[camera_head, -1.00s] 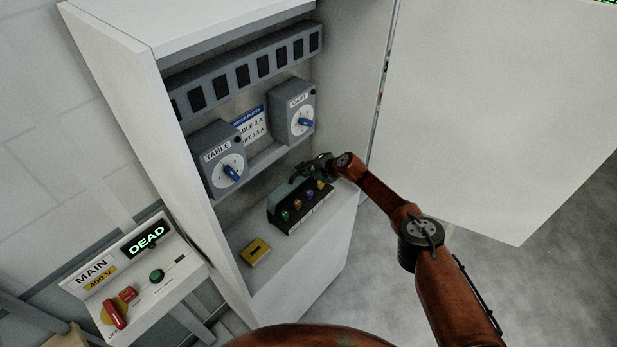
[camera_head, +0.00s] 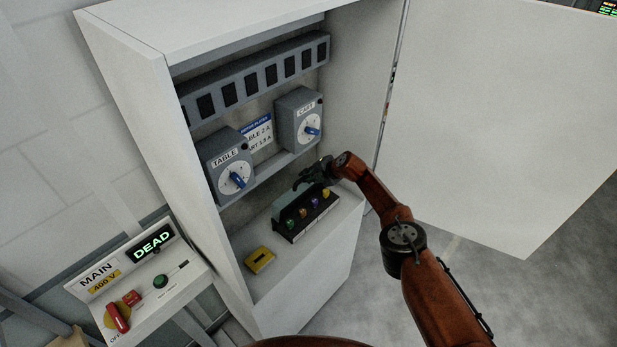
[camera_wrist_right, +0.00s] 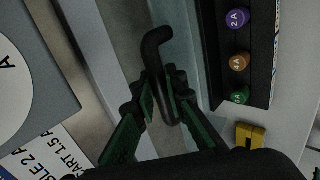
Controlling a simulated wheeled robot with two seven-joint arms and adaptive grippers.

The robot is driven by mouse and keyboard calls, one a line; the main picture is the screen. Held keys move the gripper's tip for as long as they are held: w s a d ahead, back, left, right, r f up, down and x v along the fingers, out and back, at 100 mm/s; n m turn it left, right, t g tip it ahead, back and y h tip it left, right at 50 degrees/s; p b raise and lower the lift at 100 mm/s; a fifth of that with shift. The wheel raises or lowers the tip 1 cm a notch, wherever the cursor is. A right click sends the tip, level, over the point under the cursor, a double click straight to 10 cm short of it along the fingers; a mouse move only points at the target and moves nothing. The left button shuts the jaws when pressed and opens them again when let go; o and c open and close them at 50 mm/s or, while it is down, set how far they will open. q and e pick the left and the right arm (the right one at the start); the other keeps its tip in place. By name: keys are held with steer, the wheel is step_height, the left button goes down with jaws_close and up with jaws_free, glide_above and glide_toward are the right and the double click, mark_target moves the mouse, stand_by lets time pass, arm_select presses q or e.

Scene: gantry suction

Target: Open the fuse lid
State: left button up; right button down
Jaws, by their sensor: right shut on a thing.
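The fuse box (camera_head: 312,222) is a black holder with several coloured fuses on the cabinet's lower shelf. The fuse lid (camera_head: 287,207) is a pale, see-through panel standing raised along the back of the fuses; it also shows in the right wrist view (camera_wrist_right: 200,62). Its black hooked handle (camera_wrist_right: 158,45) is between my right gripper's fingers. My right gripper (camera_head: 308,181) is shut on this handle, above and behind the fuses. In the wrist view its green-padded fingers (camera_wrist_right: 160,100) press both sides of the handle. My left gripper is not in view.
The TABLE switch box (camera_head: 228,165) and CART switch box (camera_head: 299,118) are above the shelf. A yellow block (camera_head: 260,260) lies left of the fuse box. The open cabinet door (camera_head: 490,120) is at right. A main switch panel (camera_head: 140,280) reading DEAD is at lower left.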

steer(key=c, duration=2.3)
jaws_free()
steer(key=shift+s+a+f, duration=0.4)
steer(key=shift+o, duration=0.3)
steer(key=shift+w+r, duration=0.1)
steer(key=shift+w, duration=0.05)
steer(key=shift+w+d+r, duration=0.1)
steer(key=shift+d+r, duration=0.05)
steer(key=shift+d, duration=0.1)
steer(key=shift+v, duration=0.95)
steer(key=v, duration=0.9)
steer(key=shift+s+r, duration=0.25)
steer(key=shift+s, duration=0.05)
steer(key=shift+c, duration=0.4)
